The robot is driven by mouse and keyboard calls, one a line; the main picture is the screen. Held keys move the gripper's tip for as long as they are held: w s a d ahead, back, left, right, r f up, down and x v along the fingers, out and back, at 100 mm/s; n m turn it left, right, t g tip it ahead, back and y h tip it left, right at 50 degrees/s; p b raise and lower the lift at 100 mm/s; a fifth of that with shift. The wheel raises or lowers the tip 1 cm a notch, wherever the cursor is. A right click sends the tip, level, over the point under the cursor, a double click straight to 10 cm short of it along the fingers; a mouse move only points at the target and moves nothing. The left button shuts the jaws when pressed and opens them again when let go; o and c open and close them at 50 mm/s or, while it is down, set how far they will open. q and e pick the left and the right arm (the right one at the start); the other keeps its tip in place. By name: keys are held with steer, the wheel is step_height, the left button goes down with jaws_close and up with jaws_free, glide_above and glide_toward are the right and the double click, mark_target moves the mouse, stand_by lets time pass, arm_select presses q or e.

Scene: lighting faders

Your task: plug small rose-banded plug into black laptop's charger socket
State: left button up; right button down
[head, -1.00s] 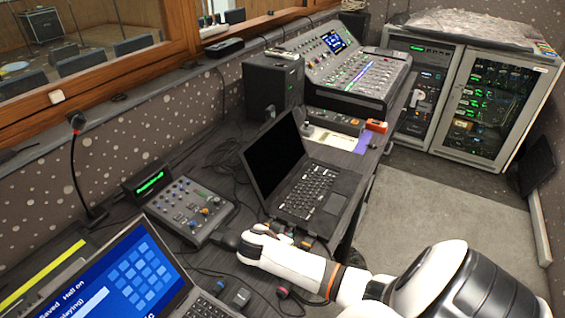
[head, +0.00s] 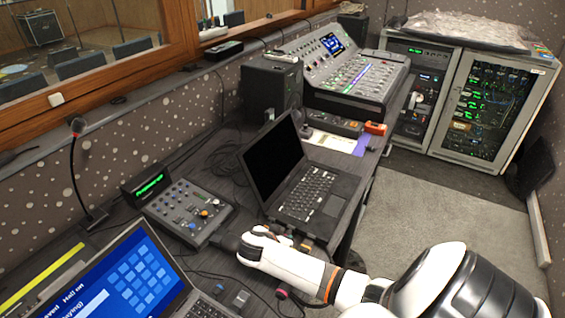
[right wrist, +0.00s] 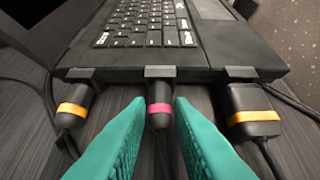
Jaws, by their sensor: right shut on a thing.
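The black laptop (head: 330,218) stands open on the desk, and its near side edge (right wrist: 190,60) fills the top of the right wrist view. The small rose-banded plug (right wrist: 159,107) points at that edge, its dark head meeting a socket block there. I cannot tell how deep it sits. My right gripper (right wrist: 159,112) is shut on this plug, a teal finger on each side. In the head view my right gripper (head: 284,238) is at the laptop's near side, mostly hidden by its own wrist. My left gripper is not in view.
Orange-banded plugs (right wrist: 75,105) and (right wrist: 250,112) flank the rose-banded one at the laptop edge. Another pink-marked connector (head: 281,293) lies on the desk. A small mixer (head: 188,211) and a blue-screened laptop (head: 125,275) stand to the left. Cables run around.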

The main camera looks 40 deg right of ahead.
steer(key=shift+d+r, duration=0.1)
steer(key=shift+d, duration=0.1)
steer(key=c, duration=1.2)
jaws_free()
steer(key=shift+d, duration=0.1)
steer(key=v, duration=1.2)
